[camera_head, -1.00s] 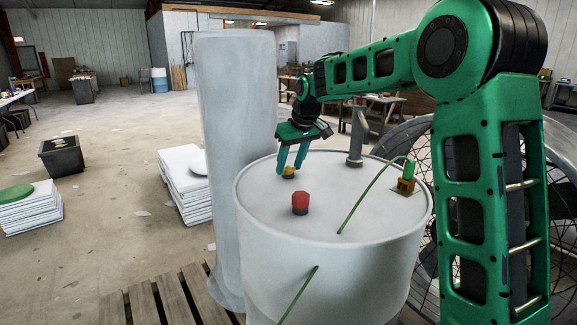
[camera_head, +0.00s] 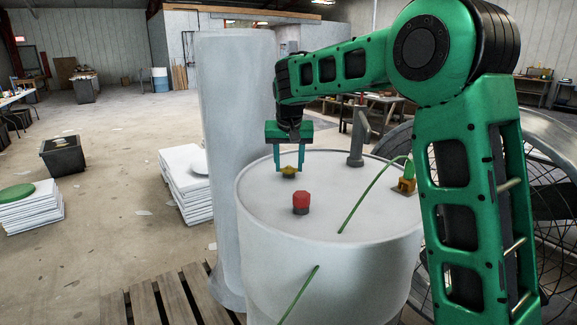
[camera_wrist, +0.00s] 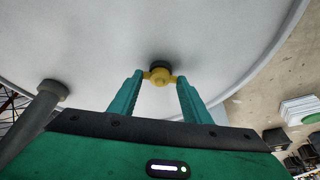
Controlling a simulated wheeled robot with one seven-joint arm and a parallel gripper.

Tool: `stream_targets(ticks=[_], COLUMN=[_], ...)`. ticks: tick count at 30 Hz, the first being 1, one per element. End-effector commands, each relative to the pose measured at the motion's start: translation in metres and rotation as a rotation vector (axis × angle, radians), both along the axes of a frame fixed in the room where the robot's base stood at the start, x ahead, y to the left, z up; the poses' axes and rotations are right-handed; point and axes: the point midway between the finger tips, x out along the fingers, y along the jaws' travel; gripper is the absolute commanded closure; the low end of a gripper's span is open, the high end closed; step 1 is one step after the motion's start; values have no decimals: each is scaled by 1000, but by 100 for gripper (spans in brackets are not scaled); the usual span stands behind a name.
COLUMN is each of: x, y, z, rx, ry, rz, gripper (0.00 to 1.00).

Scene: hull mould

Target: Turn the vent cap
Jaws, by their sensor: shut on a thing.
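A small yellow winged cap (camera_head: 289,172), which I take to be the vent cap, sits on the top of the white drum (camera_head: 330,195), towards its far left side. In the wrist view the yellow cap (camera_wrist: 160,77) has a round middle, two side wings and a dark base behind it. My gripper (camera_head: 289,168) points down over it with one teal finger on each side. In the wrist view my gripper (camera_wrist: 161,79) has its fingertips on the two wings, so it is shut on the cap.
A red cap (camera_head: 301,203) stands nearer on the lid. A grey pipe (camera_head: 356,140) rises at the back. A brass fitting (camera_head: 404,185) with a green hose (camera_head: 366,200) is at the right. A tall pale column (camera_head: 235,150) stands close on the left.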

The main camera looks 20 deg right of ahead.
Motion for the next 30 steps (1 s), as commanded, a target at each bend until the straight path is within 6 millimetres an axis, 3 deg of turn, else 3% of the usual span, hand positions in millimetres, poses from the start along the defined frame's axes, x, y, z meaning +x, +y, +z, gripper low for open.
stream_targets(ticks=[18,30], x=[6,9], y=[8,10], z=[0,2], rx=[0,1], ry=[-4,-7], rz=[-578,-871], gripper=[79,79])
